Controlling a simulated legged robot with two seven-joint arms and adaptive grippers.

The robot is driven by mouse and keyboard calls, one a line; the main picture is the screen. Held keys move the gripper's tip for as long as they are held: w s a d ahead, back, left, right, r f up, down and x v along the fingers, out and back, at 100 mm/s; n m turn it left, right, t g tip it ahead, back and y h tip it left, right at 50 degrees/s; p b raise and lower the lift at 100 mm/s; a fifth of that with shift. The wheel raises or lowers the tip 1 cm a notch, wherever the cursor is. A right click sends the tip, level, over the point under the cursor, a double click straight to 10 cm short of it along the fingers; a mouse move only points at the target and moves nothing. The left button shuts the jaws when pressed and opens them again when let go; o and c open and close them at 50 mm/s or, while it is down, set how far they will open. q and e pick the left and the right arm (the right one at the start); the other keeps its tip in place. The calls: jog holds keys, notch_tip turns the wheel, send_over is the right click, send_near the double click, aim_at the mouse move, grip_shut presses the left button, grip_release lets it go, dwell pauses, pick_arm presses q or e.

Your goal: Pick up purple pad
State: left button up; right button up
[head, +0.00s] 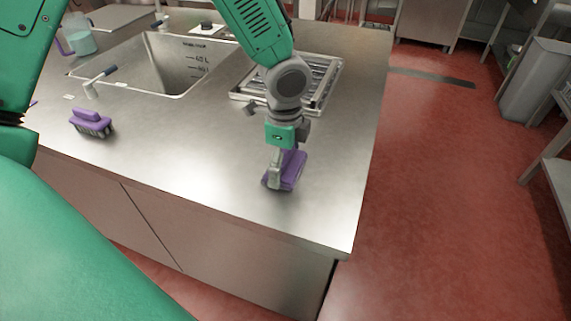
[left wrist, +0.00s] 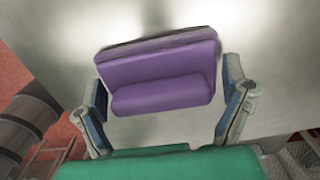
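A purple pad (head: 293,171) with a raised grip stands on the steel counter near its front right part. It also shows in the left wrist view (left wrist: 160,75), lying across the space between my fingers. My left gripper (head: 278,172) reaches down over the pad from above. In the left wrist view its two fingers (left wrist: 165,110) are spread, one at each side of the pad's grip. A narrow gap shows at the right finger; contact at the left finger is unclear. The pad's underside is hidden. My right gripper is not in view.
A purple brush with dark bristles (head: 91,122) stands at the counter's left. A sink basin (head: 150,75) and a metal grate (head: 325,78) lie behind. A blue-handled tool (head: 101,79) rests at the sink's left edge. The counter (head: 190,160) between brush and pad is clear.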

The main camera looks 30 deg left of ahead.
aim_at(286, 153)
pick_arm(q)
jog(key=shift+d, duration=0.1)
jog(key=c, duration=0.5)
notch_tip(286, 153, up, 10)
jog(key=shift+p, duration=1.25)
jog(key=o, duration=0.5)
jog(key=c, duration=0.3)
jog(key=shift+c, duration=0.2)
